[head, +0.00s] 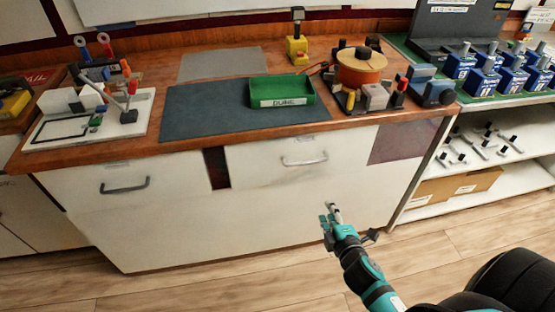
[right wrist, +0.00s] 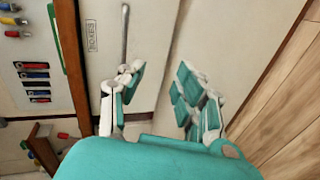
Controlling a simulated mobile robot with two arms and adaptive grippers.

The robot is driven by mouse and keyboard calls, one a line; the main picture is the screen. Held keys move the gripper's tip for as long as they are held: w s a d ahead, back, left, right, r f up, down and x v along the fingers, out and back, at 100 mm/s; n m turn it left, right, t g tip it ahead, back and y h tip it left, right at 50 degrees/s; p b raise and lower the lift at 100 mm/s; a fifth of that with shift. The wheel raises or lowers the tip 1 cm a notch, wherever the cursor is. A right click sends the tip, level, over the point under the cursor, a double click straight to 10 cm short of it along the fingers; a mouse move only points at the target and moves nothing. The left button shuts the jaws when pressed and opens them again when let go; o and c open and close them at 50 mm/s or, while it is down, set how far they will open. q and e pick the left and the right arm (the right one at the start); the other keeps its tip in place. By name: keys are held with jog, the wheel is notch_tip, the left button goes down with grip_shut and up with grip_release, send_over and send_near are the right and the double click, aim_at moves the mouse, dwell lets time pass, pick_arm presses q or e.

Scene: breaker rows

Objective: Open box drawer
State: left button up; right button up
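The white cabinet has two drawer fronts in the head view. The left one has a dark handle (head: 125,186), and the right drawer (head: 258,165) has a pale metal handle (head: 305,160). In the right wrist view a drawer front carries a label reading BOXES (right wrist: 91,36), with a metal handle (right wrist: 125,35) beside it. The drawers look shut. My right gripper (head: 333,213) is low in front of the cabinet, below and right of the pale handle, apart from it. In the right wrist view its fingers (right wrist: 160,85) are spread and empty. My left gripper is not in view.
On the wooden counter (head: 165,148) stand a green bin (head: 282,92), an orange spool (head: 360,68) and a white tool board (head: 60,125). An open shelf unit (head: 520,175) with blue boxes stands at the right. The wooden floor (head: 220,285) before the cabinet is clear.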

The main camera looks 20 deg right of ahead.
notch_tip(320, 180, up, 5)
jog(key=w+n+t, duration=0.1)
jog(key=w, duration=0.1)
send_near(308, 162)
jog(key=x, duration=1)
jog(key=shift+w+d+f, duration=0.1)
jog(key=shift+w+f, duration=0.05)
jog(key=shift+f, duration=0.15)
grip_shut()
